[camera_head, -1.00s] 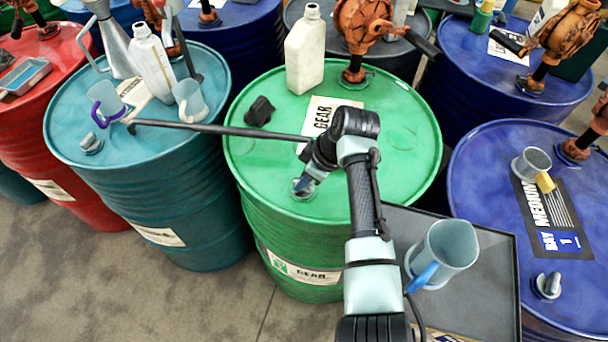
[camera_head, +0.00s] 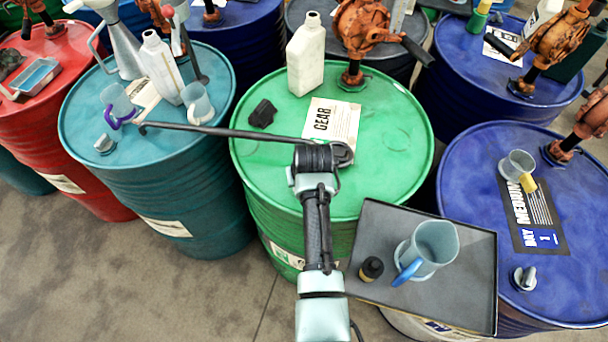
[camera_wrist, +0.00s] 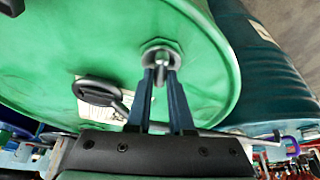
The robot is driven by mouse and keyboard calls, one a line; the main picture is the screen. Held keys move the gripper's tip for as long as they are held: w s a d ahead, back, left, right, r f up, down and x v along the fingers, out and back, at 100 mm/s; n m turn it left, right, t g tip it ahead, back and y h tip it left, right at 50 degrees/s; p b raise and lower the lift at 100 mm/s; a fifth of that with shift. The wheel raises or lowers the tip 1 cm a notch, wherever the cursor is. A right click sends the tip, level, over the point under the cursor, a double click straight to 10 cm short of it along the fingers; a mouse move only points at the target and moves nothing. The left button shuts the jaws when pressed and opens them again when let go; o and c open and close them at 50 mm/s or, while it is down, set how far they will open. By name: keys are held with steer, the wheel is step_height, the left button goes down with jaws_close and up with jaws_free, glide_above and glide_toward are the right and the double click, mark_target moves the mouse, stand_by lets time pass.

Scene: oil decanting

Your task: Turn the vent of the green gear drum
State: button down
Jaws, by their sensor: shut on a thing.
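The green gear drum (camera_head: 395,150) stands in the middle of the head view, with its lid facing up. In the wrist view, its vent (camera_wrist: 160,46) is a grey metal fitting with an upright tab, near the rim of the green lid. My gripper (camera_wrist: 161,74) has its two dark blue fingers at the tab, one on each side, and is shut on the vent. In the head view my arm hides the vent and the fingertips.
A long dark bar (camera_head: 225,131) spans the teal and green drums, close to my wrist. A white bottle (camera_head: 306,55), a black lump (camera_head: 263,113) and an orange pump (camera_head: 362,35) stand on the green lid. A tray (camera_head: 450,295) carries a jug (camera_head: 432,245) and a small black bottle (camera_head: 371,268).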

steer(key=m+h, duration=0.1)
steer(key=m, duration=0.2)
steer(key=shift+a+m, duration=0.15)
steer(key=shift+m, duration=0.15)
steer(key=shift+m+h, duration=0.8)
steer(key=shift+m, duration=0.6)
steer(key=c, duration=0.8)
jaws_free()
steer(key=shift+r, duration=0.1)
steer(key=v, duration=1.3)
steer(key=shift+w, duration=0.1)
